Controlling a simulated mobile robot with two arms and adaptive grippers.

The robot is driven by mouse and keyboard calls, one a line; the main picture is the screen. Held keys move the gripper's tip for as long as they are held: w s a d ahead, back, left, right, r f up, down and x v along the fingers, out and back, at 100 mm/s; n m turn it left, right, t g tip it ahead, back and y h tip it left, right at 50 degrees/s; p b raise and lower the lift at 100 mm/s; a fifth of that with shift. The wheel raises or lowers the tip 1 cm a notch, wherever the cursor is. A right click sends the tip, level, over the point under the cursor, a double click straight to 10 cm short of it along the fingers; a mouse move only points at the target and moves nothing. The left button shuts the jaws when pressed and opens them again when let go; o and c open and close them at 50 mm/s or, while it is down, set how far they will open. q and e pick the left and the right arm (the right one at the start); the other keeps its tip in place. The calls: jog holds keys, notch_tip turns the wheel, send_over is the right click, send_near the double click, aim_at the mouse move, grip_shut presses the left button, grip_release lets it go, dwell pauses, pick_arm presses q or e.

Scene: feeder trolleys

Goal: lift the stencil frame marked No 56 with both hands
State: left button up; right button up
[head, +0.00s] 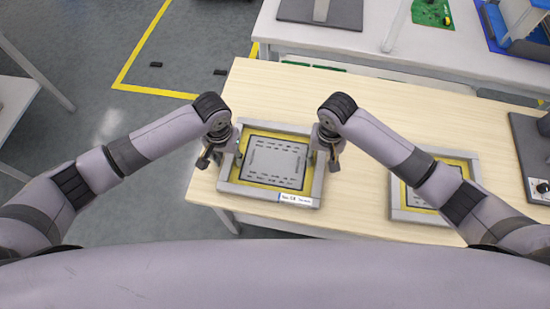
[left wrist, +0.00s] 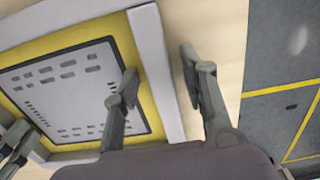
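A stencil frame (head: 255,193) lies flat on the wooden table, with grey bars, a yellow border and a dark-edged grey stencil sheet. A white label (head: 295,199) sits on its near bar; its print is too small to read surely. My left gripper (head: 210,160) is at the frame's left bar. In the left wrist view my left gripper (left wrist: 158,78) is open, one finger over the inner side of the grey bar (left wrist: 152,60) and one outside it, with gaps visible. My right gripper (head: 328,160) is at the right bar, its fingers apart; contact there is unclear.
A second yellow-and-grey frame (head: 420,214) lies to the right on the same table (head: 360,220), partly behind my right arm. A dark device (head: 535,160) stands at the table's right end. A white bench (head: 370,45) is behind. Open floor lies left.

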pick_arm(q)
grip_shut()
pick_arm(e)
grip_shut()
